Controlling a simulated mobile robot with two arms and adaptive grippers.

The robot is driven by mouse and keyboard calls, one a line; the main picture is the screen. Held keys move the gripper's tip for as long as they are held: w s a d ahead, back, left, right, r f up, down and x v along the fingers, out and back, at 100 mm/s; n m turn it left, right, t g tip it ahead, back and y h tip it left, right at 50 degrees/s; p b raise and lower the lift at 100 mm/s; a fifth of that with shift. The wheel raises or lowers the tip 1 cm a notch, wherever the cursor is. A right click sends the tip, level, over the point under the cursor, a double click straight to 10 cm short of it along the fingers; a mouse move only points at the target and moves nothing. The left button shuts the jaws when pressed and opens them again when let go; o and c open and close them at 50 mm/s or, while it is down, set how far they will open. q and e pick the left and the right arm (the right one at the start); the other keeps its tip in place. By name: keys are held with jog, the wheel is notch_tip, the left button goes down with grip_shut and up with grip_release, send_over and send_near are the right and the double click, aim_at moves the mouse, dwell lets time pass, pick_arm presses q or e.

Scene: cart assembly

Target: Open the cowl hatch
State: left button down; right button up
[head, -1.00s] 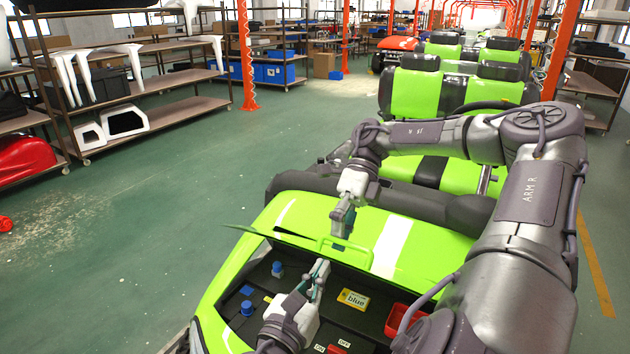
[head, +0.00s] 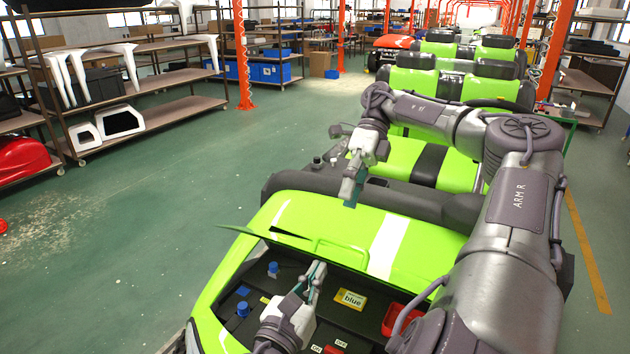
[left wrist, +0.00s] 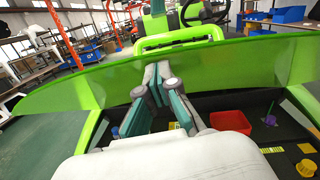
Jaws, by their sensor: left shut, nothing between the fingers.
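The green cowl hatch (head: 400,250) is raised partway, with the dark compartment showing beneath its front edge. Its green handle (head: 335,248) stands near that edge. In the left wrist view the hatch (left wrist: 75,88) spans the picture, with the handle (left wrist: 180,40) above my fingers. My left gripper (head: 318,268) is shut and empty at the hatch's front edge, over the compartment opening; its fingertips also show in the left wrist view (left wrist: 155,76). I cannot tell whether they touch the hatch. My right gripper (head: 350,200) is above and behind the handle, clear of it; its finger gap is not clear.
The left wrist view also shows a yellow cap (left wrist: 307,168). Green seats (head: 412,92) stand behind the cowl. The floor at left is open.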

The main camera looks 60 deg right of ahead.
jog(key=shift+v, duration=1.45)
